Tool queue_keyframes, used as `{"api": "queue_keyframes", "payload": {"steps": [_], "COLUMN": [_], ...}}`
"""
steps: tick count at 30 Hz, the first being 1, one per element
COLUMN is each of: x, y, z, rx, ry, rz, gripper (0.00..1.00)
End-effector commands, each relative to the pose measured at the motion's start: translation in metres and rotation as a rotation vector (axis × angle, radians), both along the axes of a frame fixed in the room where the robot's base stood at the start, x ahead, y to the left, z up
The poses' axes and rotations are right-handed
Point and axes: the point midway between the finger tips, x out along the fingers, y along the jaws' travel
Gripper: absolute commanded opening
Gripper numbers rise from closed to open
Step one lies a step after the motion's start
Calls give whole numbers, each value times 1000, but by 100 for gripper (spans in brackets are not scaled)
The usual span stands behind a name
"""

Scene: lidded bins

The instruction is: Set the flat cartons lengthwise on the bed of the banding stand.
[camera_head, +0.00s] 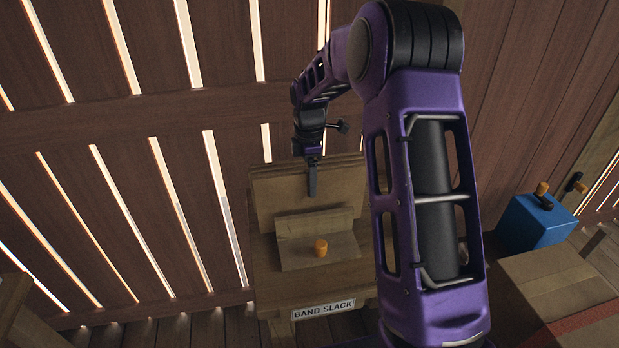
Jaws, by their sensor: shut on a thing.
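The flat cartons (272,196) are tan sheets in a thin upright stack, standing on their long edge with the length running left to right. My gripper (312,180) is shut on them near the middle of the top edge, one dark finger showing on the near face. They are at the back of the banding stand (272,287), a wooden stand labelled "BAND SLACK". A low tan block (315,223) and an orange knob (321,248) on the stand are in front of them. The cartons' lower edge is partly hidden, so I cannot tell whether it touches the bed.
A blue box (536,221) with an orange knob and a black handle is at the right. A brown surface with a red stripe (585,328) lies in front of it. A slatted wooden wall (110,130) rises close behind the stand. My arm hides the stand's right side.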

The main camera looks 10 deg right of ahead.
Motion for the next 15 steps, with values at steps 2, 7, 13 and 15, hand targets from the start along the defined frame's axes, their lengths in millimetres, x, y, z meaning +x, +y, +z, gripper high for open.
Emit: {"api": "queue_keyframes", "payload": {"steps": [2,7,13,15], "x": [0,0,0,0], "y": [0,0,0,0], "z": [-1,-3,-5,-6], "rx": [0,0,0,0], "ry": [-2,-1,-2,-2], "rz": [0,0,0,0], "gripper": [0,0,0,0]}}
